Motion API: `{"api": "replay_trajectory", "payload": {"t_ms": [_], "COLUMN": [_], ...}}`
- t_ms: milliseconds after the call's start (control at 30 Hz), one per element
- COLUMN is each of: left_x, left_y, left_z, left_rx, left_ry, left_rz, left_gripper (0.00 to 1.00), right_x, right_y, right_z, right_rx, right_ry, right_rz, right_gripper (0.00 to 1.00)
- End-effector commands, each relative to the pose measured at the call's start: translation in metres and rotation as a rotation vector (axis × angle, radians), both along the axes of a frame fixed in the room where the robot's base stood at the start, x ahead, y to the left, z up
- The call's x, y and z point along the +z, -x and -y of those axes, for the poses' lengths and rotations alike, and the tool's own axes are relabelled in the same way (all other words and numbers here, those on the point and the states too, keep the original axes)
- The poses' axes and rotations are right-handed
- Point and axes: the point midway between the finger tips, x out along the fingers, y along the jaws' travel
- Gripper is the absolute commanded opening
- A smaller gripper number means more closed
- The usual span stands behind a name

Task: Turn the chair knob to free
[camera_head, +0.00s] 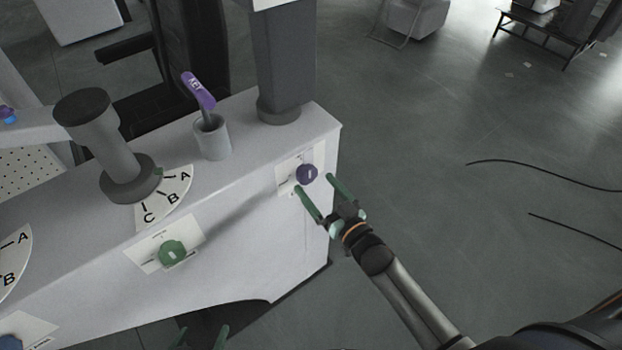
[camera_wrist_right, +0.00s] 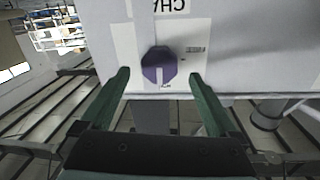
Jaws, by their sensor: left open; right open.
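The purple knob (camera_head: 307,174) sits on a white label plate at the right end of the white console's front face. In the right wrist view the purple knob (camera_wrist_right: 159,66) is eight-sided, with a pale mark on its face. Letters reading "CHA" (camera_wrist_right: 170,5) show upside down beyond it. My right gripper (camera_head: 314,183) is open, its green fingers pointing at the knob. In the right wrist view my right gripper (camera_wrist_right: 160,74) has a fingertip on either side of the knob; contact cannot be told. My left gripper (camera_head: 201,336) is open and empty at the bottom edge, below the console.
A green knob (camera_head: 172,253) is on the same front face, further left. A blue knob (camera_head: 10,343) shows at the lower left corner. On the console top stand a grey cup (camera_head: 212,137) with a purple-handled item, and a dark column (camera_head: 280,65).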

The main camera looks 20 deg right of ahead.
Motion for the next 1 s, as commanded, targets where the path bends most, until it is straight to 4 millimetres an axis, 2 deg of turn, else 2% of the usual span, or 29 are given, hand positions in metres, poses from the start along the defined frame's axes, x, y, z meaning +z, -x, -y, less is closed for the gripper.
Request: {"api": "replay_trajectory", "payload": {"t_ms": [100, 233, 600, 1000], "left_x": [-0.003, -0.003, -0.002, -0.002], "left_y": [0.0, 0.0, 0.0, 0.0], "left_z": [0.0, 0.0, 0.002, 0.003], "left_rx": [-0.001, -0.002, -0.004, -0.005], "left_ry": [-0.001, 0.0, 0.002, 0.003], "left_rz": [-0.002, -0.003, -0.002, -0.002], "left_gripper": [0.96, 0.96, 0.96, 0.96], "right_x": [-0.001, 0.0, 0.0, 0.0], "right_y": [-0.017, -0.028, -0.033, -0.032], "right_z": [-0.005, -0.008, -0.009, -0.009], "right_rx": [0.0, 0.001, 0.0, 0.0], "right_ry": [0.0, 0.0, 0.0, 0.0], "right_rz": [0.001, 0.0, -0.001, -0.001], "right_gripper": [0.95, 0.95, 0.95, 0.51]}}
